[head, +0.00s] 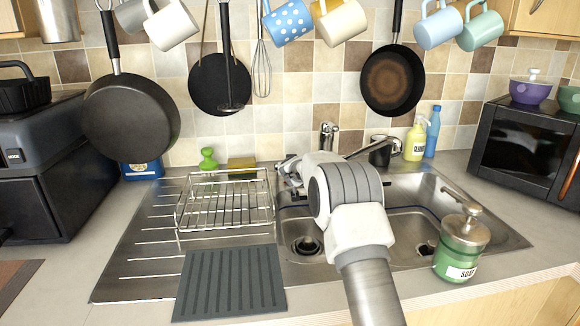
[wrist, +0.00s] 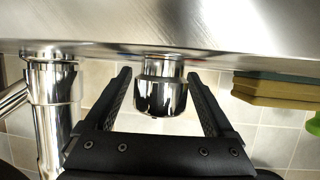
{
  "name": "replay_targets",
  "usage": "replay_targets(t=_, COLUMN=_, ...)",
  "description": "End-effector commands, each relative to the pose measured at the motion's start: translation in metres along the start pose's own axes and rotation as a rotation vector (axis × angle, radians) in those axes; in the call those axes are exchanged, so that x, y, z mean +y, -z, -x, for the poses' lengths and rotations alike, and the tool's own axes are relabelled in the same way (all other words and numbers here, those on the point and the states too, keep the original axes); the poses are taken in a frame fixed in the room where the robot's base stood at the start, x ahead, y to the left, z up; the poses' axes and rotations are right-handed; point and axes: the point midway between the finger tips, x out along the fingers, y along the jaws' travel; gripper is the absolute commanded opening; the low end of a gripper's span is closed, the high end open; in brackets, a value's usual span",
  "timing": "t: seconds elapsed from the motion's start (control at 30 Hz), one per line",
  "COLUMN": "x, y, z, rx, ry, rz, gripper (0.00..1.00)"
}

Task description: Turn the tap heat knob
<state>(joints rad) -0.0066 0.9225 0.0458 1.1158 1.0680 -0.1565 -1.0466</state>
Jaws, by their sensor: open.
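A short chrome knob (wrist: 160,92) stands on the steel sink deck in the wrist view, which looks upside down. My gripper (wrist: 158,74) is open, with one black finger on each side of the knob. Small gaps show between the fingers and the knob, so it is not gripped. The chrome tap post (wrist: 48,105) stands beside the knob, outside the fingers. In the head view the tap (head: 328,135) rises behind my arm, its spout reaching right.
A wire dish rack (head: 225,205) stands on the drainer left of my arm. A sponge (head: 242,163) and a green brush (head: 208,158) are behind it. A soap dispenser (head: 463,245) stands at the front right. Pans and mugs hang above. The sink basins (head: 405,222) are open.

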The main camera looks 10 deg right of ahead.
Motion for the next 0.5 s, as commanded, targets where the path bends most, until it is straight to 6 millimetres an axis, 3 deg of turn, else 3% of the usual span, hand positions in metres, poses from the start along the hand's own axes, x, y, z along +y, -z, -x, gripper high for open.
replay_targets(t=0.17, x=0.0, y=-0.0003, z=0.0, rx=0.0, ry=0.0, rz=0.0, gripper=0.85)
replay_targets(t=0.5, x=0.0, y=-0.0002, z=0.0001, rx=0.0, ry=0.0, rz=-0.001, gripper=0.24)
